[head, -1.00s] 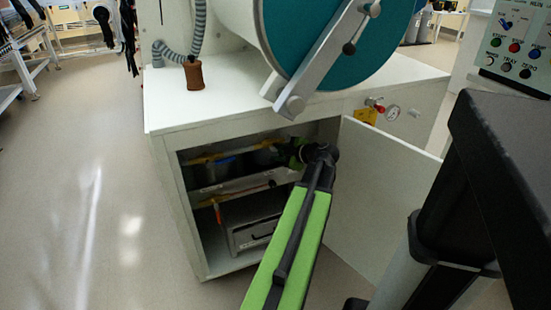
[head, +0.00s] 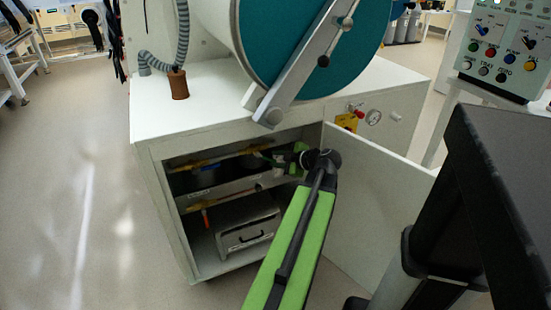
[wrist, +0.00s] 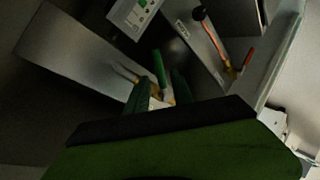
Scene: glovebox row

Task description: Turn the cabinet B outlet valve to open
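The open cabinet (head: 150,155) under the glovebox holds an upper brass pipe (head: 208,160) and a lower brass pipe (head: 222,199). An orange-red lever (head: 205,217) hangs from the lower pipe; a red lever also shows in the wrist view (wrist: 248,57). My gripper (head: 264,153) reaches into the cabinet's upper right, close to the upper pipe. In the wrist view its fingers (wrist: 160,85) stand apart, with a green lever (wrist: 158,68) and a brass-and-white fitting showing between or just beyond them. Contact with the lever cannot be told. The dim light hides which valve is labelled B.
The cabinet door (head: 375,205) stands open to the right of my arm. A grey metal box (head: 247,235) sits on the cabinet floor. The teal glovebox door (head: 300,50) and its grey bar hang above. A control panel (head: 500,50) stands at the right.

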